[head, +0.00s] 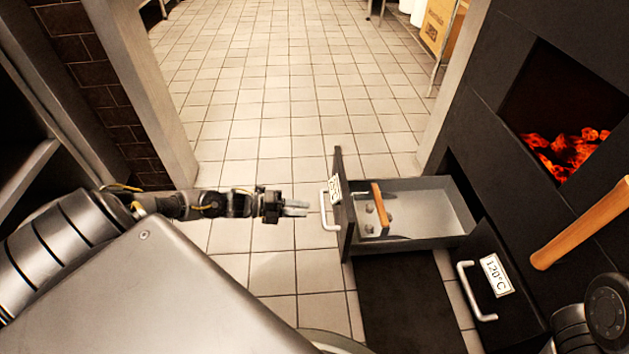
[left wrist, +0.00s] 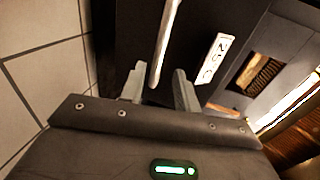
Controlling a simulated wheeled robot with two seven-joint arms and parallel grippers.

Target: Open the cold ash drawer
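A drawer (head: 430,243) stands pulled out from the black stove front, its grey inside showing. Its black front panel carries a white handle (head: 327,210) and a small white label (head: 335,188). In the left wrist view the label (left wrist: 212,59) seems to read 25°C. My left gripper (head: 297,208) is just left of the handle in the head view, with a small gap. In the left wrist view its two fingers (left wrist: 159,90) are apart and the handle (left wrist: 165,45) lies just beyond and between their tips, not gripped. My right gripper is not in view.
A shut drawer labelled 120°C (head: 495,275) is at the right. Glowing coals (head: 565,150) sit in the opening above. A wooden-handled item (head: 380,207) lies in the open drawer. A wooden bar (head: 585,225) slants at the right. The tiled floor (head: 280,90) behind is clear.

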